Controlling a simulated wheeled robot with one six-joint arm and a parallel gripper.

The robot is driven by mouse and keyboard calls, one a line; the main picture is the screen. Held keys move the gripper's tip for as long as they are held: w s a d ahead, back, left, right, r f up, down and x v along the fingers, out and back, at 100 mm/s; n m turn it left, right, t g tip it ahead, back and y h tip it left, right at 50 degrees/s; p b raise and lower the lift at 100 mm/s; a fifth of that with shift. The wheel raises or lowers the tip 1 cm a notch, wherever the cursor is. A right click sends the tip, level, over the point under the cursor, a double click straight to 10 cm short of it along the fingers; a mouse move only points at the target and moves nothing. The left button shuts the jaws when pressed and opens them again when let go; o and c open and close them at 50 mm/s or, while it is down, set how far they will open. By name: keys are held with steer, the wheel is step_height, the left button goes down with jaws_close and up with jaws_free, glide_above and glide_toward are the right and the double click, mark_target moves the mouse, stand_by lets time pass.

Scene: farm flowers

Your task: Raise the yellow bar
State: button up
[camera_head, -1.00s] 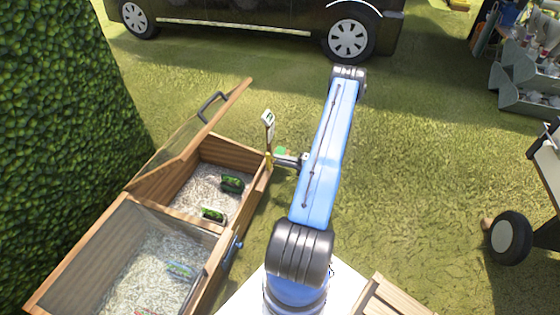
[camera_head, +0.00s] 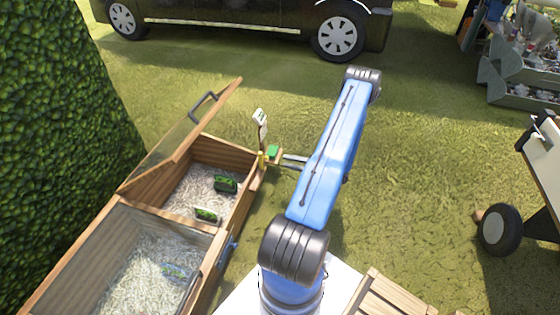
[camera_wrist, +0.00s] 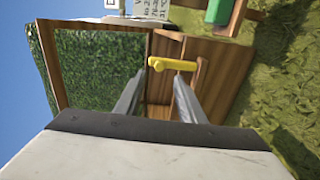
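The yellow bar (camera_head: 261,160) is small and stands upright at the outer right side of the wooden box (camera_head: 247,187), near its lid hinge end. In the wrist view the yellow bar (camera_wrist: 172,64) lies across the picture, just beyond the fingertips. My gripper (camera_head: 283,160) is to the right of the bar, with a small gap between them. In the wrist view my gripper (camera_wrist: 160,76) has its two fingers apart, and nothing is seen held between them.
A glass lid (camera_head: 180,150) in a wooden frame stands tilted open over the box. A sign (camera_head: 260,118) and a small green block (camera_head: 273,151) are beside the bar. A hedge (camera_head: 60,110) stands left. Grass to the right of my arm is mostly clear.

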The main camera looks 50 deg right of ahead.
steer(key=v, duration=0.8)
steer(key=shift+s, duration=0.35)
steer(key=shift+d, duration=0.2)
steer(key=w+a+r+n+g+y, duration=0.2)
steer(key=w+a+r+n+g, duration=0.45)
steer(key=a+r+n, duration=0.5)
steer(key=w+a+r+n+g+y, duration=0.3)
steer(key=w+a+r+n+g, duration=0.35)
steer(key=r, duration=0.75)
steer(key=s+a+r+n+g+h, duration=0.2)
steer(key=s+a+r+n+h, duration=0.1)
steer(key=a+r+n, duration=0.8)
steer(key=s+a+r+n+g+h, duration=0.1)
steer(key=s+a+r+n+h, duration=0.4)
steer(key=a, duration=0.9)
steer(key=s+a+r+n+t+h, duration=0.2)
steer(key=s+a+r+n, duration=0.2)
steer(key=s+n, duration=0.2)
steer(key=s+a+r+n+t+h, duration=0.1)
steer(key=s+a+r+n, duration=0.3)
steer(key=n, duration=0.5)
steer(key=shift+s+a+r+n+t+h, duration=0.35)
steer(key=shift+s+r+t, duration=0.25)
steer(key=shift+s, duration=0.55)
